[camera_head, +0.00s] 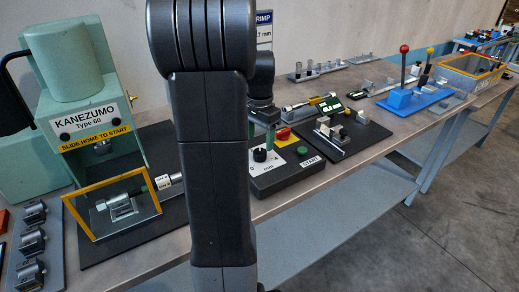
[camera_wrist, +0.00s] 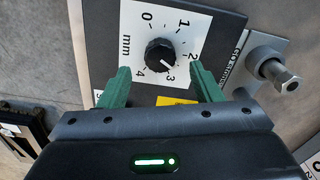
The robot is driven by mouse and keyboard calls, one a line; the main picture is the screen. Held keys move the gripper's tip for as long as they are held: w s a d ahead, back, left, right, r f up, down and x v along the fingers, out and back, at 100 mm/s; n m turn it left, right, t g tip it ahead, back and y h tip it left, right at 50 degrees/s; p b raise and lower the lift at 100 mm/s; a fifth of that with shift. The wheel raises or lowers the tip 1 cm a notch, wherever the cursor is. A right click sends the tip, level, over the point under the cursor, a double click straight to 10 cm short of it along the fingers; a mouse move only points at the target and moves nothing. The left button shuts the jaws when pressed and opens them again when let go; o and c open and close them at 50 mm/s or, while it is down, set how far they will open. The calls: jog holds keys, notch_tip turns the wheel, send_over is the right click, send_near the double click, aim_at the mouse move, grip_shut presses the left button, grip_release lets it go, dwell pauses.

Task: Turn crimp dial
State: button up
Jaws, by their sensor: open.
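The crimp dial (camera_wrist: 160,55) is a round black knob on a white plate (camera_wrist: 200,22) with a mm scale from 0 to 4. A light mark on the knob seems to point near 3. My gripper (camera_wrist: 160,68) is open, its two green fingers on either side of the dial and apart from it in the picture. Depth between fingertips and knob is hard to tell. In the head view the dial (camera_head: 260,155) sits on the dark control box, with my gripper (camera_head: 262,137) just above it, partly hidden behind my arm.
The control box carries a green START button (camera_head: 302,150) and a red and yellow button (camera_head: 284,133). The green KANEZUMO press (camera_head: 75,60) with a yellow-framed guard (camera_head: 112,200) stands left. A dark plate with a metal fixture (camera_head: 338,135) lies right. A metal stud (camera_wrist: 285,80) shows beside the dial.

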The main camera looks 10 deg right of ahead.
aim_at(260, 151)
jog(key=shift+f, duration=2.35)
jog(key=c, duration=1)
